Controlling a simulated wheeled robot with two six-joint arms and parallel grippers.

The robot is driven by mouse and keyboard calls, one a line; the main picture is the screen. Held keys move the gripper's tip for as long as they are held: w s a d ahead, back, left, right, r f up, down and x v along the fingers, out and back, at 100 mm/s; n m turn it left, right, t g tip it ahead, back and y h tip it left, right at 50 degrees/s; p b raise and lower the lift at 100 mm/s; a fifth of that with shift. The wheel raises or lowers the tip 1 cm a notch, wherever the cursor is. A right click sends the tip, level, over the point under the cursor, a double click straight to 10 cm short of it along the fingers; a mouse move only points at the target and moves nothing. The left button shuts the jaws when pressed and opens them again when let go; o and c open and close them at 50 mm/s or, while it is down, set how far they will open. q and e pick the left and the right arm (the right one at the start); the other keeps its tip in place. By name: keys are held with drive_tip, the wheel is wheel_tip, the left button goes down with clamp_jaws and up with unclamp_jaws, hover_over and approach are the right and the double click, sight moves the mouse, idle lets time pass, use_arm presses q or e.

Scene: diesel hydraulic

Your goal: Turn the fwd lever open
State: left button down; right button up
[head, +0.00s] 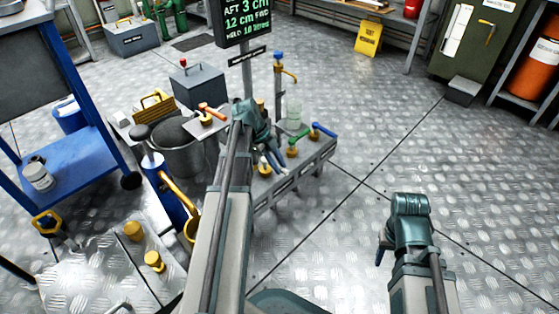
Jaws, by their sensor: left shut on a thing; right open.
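A low grey manifold (317,160) carries several brass valves with coloured levers. A green lever (299,137) and a blue lever (324,130) show on its right part. My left gripper (274,163) reaches down over the manifold's left part, just above a brass valve body (264,171). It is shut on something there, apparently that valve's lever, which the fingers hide. The labels are too small to read, so I cannot tell which lever is the fwd one. My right gripper (381,252) is open and empty over bare floor, at the lower right.
A sign (243,18) with green text reads "AFT 3 cm" and "12 cm FWD". An orange-handled valve (211,111), a grey bucket (180,158) and a blue pump (160,185) stand left of my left arm. A blue cart (80,165) is further left. The floor at right is clear.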

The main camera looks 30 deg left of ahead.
use_arm(q)
drive_tip(key=shift+s+a+m+g, duration=0.15)
drive_tip(key=shift+s+m+g, duration=0.25)
drive_tip(key=shift+m, duration=0.4)
drive_tip(key=shift+s, duration=0.1)
drive_tip(key=c, duration=0.8)
unclamp_jaws()
drive_tip(key=shift+o, duration=0.2)
drive_tip(key=p+v, duration=1.2)
drive_tip(key=v, duration=0.2)
drive_tip(key=shift+f, duration=0.15)
